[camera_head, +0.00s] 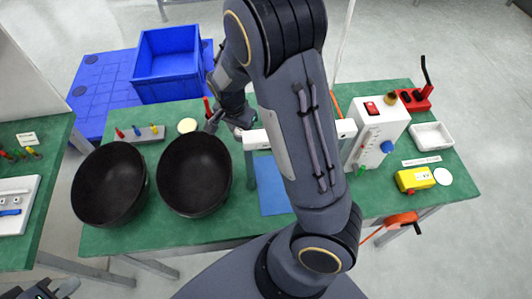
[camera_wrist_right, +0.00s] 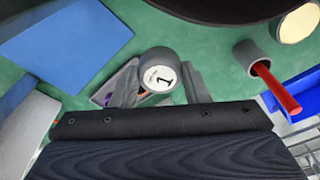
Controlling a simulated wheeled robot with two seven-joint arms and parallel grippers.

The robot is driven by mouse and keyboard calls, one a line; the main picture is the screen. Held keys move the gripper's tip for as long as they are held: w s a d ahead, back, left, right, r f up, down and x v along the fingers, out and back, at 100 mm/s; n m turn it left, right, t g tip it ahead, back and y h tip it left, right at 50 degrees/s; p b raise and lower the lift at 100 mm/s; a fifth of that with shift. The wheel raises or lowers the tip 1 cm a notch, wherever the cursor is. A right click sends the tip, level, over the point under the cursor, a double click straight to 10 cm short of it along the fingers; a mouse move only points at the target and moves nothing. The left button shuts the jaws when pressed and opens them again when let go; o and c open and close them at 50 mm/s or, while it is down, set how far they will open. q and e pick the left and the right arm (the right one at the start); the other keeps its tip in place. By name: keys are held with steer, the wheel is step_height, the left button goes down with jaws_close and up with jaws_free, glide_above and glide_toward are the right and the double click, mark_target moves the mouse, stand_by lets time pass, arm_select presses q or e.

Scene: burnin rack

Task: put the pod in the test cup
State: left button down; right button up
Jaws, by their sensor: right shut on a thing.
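A round grey pod (camera_wrist_right: 158,72) with a white label marked "1" shows in the right wrist view, over the green table. My right gripper (camera_wrist_right: 160,92) is shut on it, with grey fingers on either side. In the head view this gripper (camera_head: 222,122) is beyond the black bowls, and the pod is too small to make out there. A small grey cup-like holder (camera_wrist_right: 246,54) with a red rod in it stands to the right of the pod, apart from it. I cannot tell whether it is the test cup. My left gripper (camera_head: 52,290) is at the bottom left corner; its jaws are unclear.
Two black bowls (camera_head: 110,185) (camera_head: 194,174) stand on the green table's left part. A peg block (camera_head: 140,133), a blue mat (camera_head: 272,190), a white box with knobs (camera_head: 377,135) and a yellow device (camera_head: 415,179) are around. A blue crate (camera_head: 168,60) is behind.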

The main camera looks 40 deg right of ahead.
step_height(320, 180, down, 8)
steer(key=shift+f, duration=0.25)
steer(key=shift+a, duration=0.1)
steer(key=o, duration=0.5)
steer(key=shift+f, duration=0.2)
steer(key=o, duration=0.4)
steer(key=shift+r, duration=0.1)
steer(key=shift+o, duration=0.2)
